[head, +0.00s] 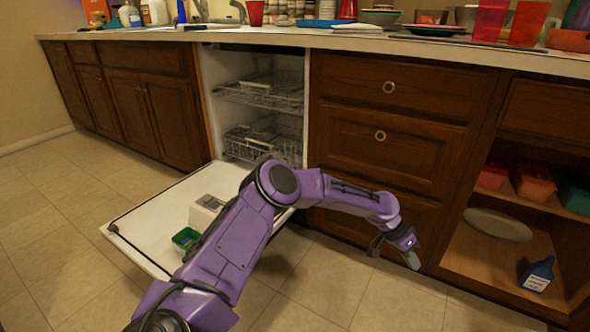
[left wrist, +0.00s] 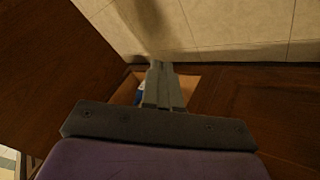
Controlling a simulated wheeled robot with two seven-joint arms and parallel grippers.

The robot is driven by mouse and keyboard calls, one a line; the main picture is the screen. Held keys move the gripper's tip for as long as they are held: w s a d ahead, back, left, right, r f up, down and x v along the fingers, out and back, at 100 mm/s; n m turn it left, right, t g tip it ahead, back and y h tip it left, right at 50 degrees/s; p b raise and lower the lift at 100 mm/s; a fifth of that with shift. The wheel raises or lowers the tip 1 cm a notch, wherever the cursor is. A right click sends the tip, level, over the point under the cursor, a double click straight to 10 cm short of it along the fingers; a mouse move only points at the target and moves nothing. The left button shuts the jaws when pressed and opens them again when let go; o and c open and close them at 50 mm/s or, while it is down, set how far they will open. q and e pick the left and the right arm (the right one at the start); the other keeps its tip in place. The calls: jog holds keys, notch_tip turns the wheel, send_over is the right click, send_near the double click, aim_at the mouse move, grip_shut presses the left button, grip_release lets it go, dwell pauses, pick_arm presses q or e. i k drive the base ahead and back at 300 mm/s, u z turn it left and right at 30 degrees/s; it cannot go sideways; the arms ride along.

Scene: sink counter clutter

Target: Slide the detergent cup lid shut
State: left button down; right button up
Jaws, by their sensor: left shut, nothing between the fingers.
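The dishwasher door (head: 150,222) is folded down open. On its inner face is a white and grey raised unit (head: 207,206), with a green open-topped part (head: 185,238) just in front of it; these appear to be the detergent cup area. My left arm crosses over the door and hides part of it, so I cannot tell the lid's exact position. My left gripper (head: 412,260) is well to the right of the door, low in front of the drawers and pointing down. Its fingers show together and empty in the left wrist view (left wrist: 162,85). My right gripper is not in view.
Dish racks (head: 262,92) sit inside the open dishwasher. Cluttered counter (head: 300,38) runs above. Tiled floor (head: 60,215) at left is clear.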

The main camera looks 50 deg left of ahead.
aim_at(206, 200)
jog(key=z, duration=1.2)
jog(key=k, duration=1.25)
jog(key=z, duration=1.15)
jog(key=k, duration=0.2)
jog(key=z, duration=1.65)
jog(key=k, duration=1.1)
jog(key=u, duration=4.3)
